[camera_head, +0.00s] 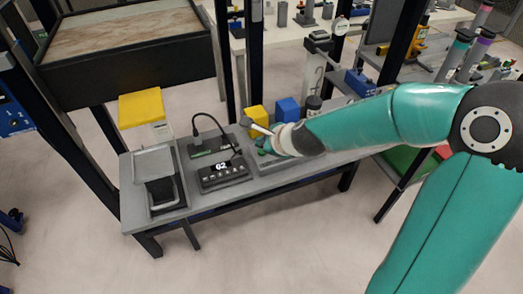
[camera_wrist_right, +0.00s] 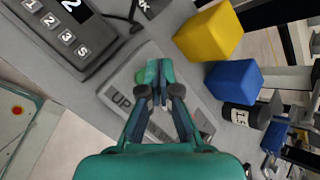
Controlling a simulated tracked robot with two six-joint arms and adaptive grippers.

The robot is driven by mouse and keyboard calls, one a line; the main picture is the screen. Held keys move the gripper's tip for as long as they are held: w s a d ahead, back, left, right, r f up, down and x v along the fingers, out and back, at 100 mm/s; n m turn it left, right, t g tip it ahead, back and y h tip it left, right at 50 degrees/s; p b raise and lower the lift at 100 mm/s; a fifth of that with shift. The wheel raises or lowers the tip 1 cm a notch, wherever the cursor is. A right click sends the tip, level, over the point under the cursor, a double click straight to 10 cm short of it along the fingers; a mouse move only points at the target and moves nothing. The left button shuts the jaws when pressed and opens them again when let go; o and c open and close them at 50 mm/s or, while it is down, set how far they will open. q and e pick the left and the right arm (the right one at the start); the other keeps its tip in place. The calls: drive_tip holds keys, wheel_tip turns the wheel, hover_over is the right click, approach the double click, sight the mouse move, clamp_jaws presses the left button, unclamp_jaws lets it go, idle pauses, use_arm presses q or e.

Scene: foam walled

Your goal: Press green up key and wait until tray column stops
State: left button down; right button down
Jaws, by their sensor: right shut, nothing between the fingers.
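My right gripper (camera_head: 266,147) is over a grey key panel on the bench; in the right wrist view its closed fingertips (camera_wrist_right: 158,92) are empty. The green key (camera_wrist_right: 140,77) shows beside the fingertips, partly hidden by them, near the panel's "UP" label (camera_wrist_right: 121,100). I cannot tell whether the fingers touch it. The tray column (camera_head: 160,190) stands at the left end of the bench, with a flat grey tray (camera_head: 153,162) on top. I cannot tell whether it is moving. My left gripper is not in view.
A black keypad box (camera_head: 224,173) with a lit "02" display sits between column and panel. A yellow block (camera_wrist_right: 209,31), a blue block (camera_wrist_right: 234,80) and a dark jar (camera_wrist_right: 240,118) are close to the gripper. Dark frame posts stand behind the bench (camera_head: 300,182).

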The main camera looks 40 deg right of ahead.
drive_tip(key=shift+f, duration=0.1)
idle(0.6)
drive_tip(key=shift+f+b, duration=0.3)
drive_tip(key=shift+b, duration=0.05)
